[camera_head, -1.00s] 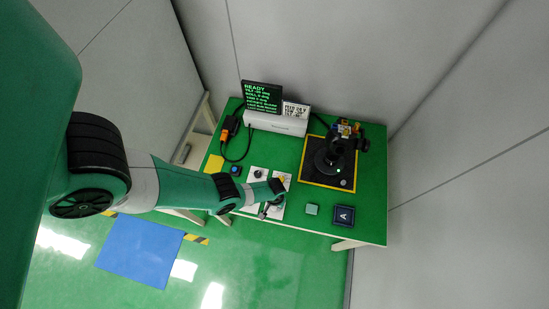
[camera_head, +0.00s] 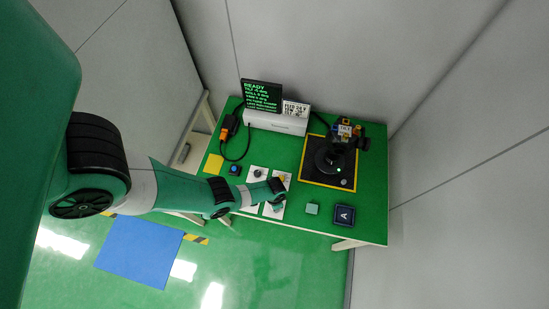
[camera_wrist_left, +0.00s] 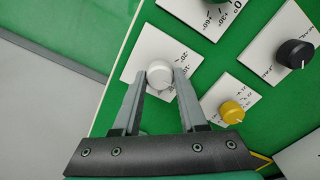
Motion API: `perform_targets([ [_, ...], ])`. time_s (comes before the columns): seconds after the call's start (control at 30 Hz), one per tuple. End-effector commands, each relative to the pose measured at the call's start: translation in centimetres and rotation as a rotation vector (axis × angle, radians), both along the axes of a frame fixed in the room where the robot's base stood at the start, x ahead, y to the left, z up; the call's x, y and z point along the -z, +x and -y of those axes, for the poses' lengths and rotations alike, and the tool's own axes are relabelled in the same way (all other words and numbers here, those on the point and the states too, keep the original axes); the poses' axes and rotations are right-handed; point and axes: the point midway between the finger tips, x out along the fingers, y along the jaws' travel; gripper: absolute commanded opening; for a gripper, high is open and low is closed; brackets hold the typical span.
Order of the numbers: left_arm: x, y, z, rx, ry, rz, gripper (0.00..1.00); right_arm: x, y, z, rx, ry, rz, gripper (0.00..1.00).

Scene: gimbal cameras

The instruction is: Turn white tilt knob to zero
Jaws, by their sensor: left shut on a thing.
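The white tilt knob (camera_wrist_left: 160,73) sits on a white dial plate with printed numbers in the left wrist view. My left gripper (camera_wrist_left: 159,79) is shut on this knob, one finger on each side. In the head view my left gripper (camera_head: 274,197) is over the front white plates of the table, and the white knob cannot be made out there. The gimbal (camera_head: 345,141) stands on a black pad with a yellow border. The screen (camera_head: 262,97) shows READY and a TILT line whose value is too small to read surely. My right gripper is not in view.
A yellow knob (camera_wrist_left: 232,112) and a black knob (camera_wrist_left: 295,53) sit close by on their own plates. The table's front edge is near the gripper.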

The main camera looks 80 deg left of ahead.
Motion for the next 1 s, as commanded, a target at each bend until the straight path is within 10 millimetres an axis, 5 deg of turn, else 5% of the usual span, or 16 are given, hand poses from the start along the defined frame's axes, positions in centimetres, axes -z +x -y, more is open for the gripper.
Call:
perform_targets([
  [0.5, 0.09, -0.06, 0.0, 0.022, 0.001, 0.0, 0.0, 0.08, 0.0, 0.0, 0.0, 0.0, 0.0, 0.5],
  [0.53, 0.09, -0.06, 0.0, 0.022, 0.001, 0.0, 0.45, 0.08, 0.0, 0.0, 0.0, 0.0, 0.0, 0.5],
  [0.67, 0.08, -0.05, 0.0, 0.021, 0.0, 0.0, 0.69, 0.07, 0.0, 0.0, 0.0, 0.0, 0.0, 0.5],
  [1.0, -0.18, 0.0, -0.01, 0.021, 0.0, 0.0, 0.72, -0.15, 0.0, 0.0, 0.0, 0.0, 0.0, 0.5],
])
